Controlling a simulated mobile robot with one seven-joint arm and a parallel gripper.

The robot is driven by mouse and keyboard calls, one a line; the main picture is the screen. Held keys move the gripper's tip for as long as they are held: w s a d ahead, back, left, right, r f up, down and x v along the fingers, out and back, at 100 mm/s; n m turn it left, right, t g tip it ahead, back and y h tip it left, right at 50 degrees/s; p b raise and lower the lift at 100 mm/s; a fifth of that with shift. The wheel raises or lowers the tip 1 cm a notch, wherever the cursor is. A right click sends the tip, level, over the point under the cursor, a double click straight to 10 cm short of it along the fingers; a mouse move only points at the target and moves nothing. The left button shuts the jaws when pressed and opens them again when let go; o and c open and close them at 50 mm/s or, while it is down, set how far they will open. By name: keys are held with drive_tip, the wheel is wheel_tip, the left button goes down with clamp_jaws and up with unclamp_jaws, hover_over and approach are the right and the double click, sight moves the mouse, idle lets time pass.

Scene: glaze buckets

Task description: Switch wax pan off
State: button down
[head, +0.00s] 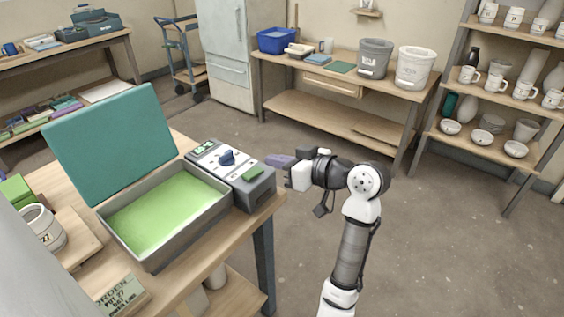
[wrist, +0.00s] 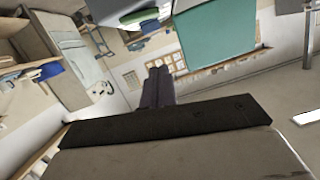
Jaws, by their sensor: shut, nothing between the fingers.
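The wax pan (head: 219,212) is a grey rectangular tray of light green wax on the wooden table at left. Its teal lid (head: 110,140) stands raised behind it, and also shows in the wrist view (wrist: 215,38). A grey control box (head: 264,188) joins the pan's right side, with a blue knob (head: 227,157), a small lit green display (head: 204,148) and a green switch or button (head: 252,175).
A back bench (head: 300,68) holds a blue bin and two buckets. A shelf (head: 480,85) of pottery is at right. Floor around my arm is clear.

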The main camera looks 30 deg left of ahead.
drive_tip(key=p, duration=0.1)
hover_over(256, 183)
drive_tip(key=shift+w+f, duration=0.45)
drive_tip(key=shift+f, duration=0.15)
wheel_tip(256, 183, down, 3)
drive_tip(key=shift+s+f+p, duration=0.15)
drive_tip(key=shift+p, duration=0.3)
drive_tip(key=shift+s+f, duration=0.1)
drive_tip(key=shift+f, duration=0.4)
drive_tip(key=shift+f, duration=0.1)
drive_tip(key=shift+s+f+n+b, duration=0.1)
drive_tip(key=shift+f+n+b, duration=0.4)
drive_tip(key=shift+b, duration=0.75)
drive_tip(key=shift+r, duration=0.2)
drive_tip(key=shift+a, duration=0.1)
